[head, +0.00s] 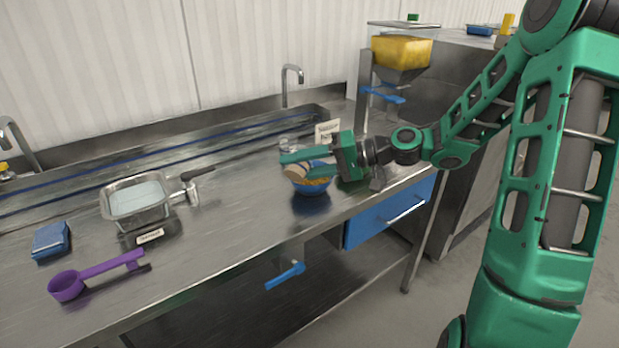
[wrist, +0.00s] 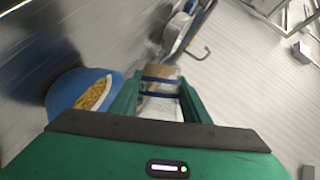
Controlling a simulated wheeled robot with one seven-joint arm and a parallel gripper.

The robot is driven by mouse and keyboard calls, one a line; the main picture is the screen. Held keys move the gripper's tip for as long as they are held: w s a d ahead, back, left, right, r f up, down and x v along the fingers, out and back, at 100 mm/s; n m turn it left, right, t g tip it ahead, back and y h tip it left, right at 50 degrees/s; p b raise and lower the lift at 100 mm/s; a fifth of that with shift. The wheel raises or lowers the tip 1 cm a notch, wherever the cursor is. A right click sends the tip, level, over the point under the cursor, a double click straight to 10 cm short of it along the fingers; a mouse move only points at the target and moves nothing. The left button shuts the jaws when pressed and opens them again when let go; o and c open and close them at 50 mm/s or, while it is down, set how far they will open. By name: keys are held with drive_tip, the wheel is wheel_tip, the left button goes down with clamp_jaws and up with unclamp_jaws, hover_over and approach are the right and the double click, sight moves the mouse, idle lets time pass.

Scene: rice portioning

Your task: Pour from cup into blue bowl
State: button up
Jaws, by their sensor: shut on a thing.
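A blue bowl (head: 312,189) sits on the steel counter with yellow-orange grains in it. It also shows at the left in the wrist view (wrist: 62,95), with grains along its inside. My gripper (head: 296,166) is shut on a small tan and clear cup (head: 294,172), just above the bowl's left side. In the wrist view the cup (wrist: 160,72) is between the fingers, beside the bowl's rim. The cup looks tilted. Its inside is hidden, and I cannot tell whether anything is falling from it.
A steel tray (head: 138,213) stands on a scale at the left of the counter (head: 225,225). A yellow-filled hopper (head: 400,52) stands behind my gripper. The counter's middle is clear.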

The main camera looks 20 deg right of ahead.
drive_tip(key=shift+w+f+m, duration=0.1)
drive_tip(key=shift+f+m, duration=0.2)
drive_tip(key=shift+m, duration=0.2)
idle(0.6)
drive_tip(key=shift+w+d+r+m+g+y+p, duration=0.35)
drive_tip(key=shift+w+d+m+y+p, duration=0.1)
drive_tip(key=shift+w+d+m+y, duration=0.2)
idle(0.7)
drive_tip(key=shift+w+d+f+m+y, duration=0.15)
drive_tip(key=shift+f+m+y, duration=0.25)
drive_tip(key=shift+m, duration=0.35)
idle(0.6)
drive_tip(key=shift+w+r, duration=0.1)
idle(0.3)
